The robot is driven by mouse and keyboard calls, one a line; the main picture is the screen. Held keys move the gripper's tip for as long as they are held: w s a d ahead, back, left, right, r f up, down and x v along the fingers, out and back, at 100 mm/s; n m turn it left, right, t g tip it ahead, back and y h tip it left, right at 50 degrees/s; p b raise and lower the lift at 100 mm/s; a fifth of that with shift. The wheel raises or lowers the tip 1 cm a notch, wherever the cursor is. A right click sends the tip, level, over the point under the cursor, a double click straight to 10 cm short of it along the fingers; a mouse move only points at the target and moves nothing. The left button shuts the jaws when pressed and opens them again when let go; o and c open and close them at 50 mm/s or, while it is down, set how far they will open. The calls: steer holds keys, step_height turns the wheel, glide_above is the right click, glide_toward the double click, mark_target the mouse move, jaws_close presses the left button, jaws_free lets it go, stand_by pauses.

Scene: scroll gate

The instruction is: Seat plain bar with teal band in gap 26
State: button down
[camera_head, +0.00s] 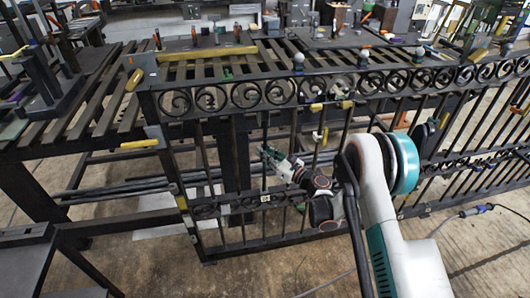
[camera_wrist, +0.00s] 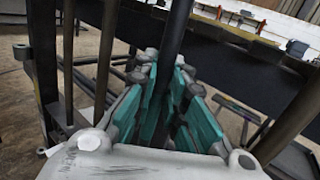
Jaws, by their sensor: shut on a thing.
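The dark scroll gate (camera_head: 224,97) stands across the middle of the head view, with a row of scrolls along its top and upright bars below. My gripper (camera_head: 268,155) reaches in from the right at the gate's middle height. In the wrist view its teal-padded fingers (camera_wrist: 168,105) are closed around a plain dark bar (camera_wrist: 177,30), which runs upright between them. In the head view the held bar (camera_head: 264,128) appears upright within the gate. I cannot make out a teal band on it; the fingers hide part of it. The gap numbers are too small to read.
A slatted workbench (camera_head: 95,95) with tools stands behind the gate. Yellow clamps or blocks (camera_head: 139,144) sit at the gate's left post. Neighbouring bars (camera_wrist: 107,60) stand close to my gripper. A cable (camera_head: 470,212) lies on the floor at right.

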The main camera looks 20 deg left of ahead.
steer(key=shift+f, duration=0.45)
stand_by(0.5)
steer(key=shift+w+a+h, duration=0.15)
steer(key=shift+w+a, duration=0.2)
steer(key=shift+w, duration=0.2)
steer(key=shift+w+a+h, duration=0.15)
steer(key=shift+w+a, duration=0.15)
steer(key=shift+w, duration=0.25)
stand_by(1.1)
steer(key=c, duration=1.6)
jaws_free()
steer(key=shift+o, duration=0.2)
steer(key=shift+d, duration=0.1)
steer(key=v, duration=1.1)
steer(key=shift+d, duration=0.35)
steer(key=shift+s+d, duration=0.1)
steer(key=shift+s, duration=0.05)
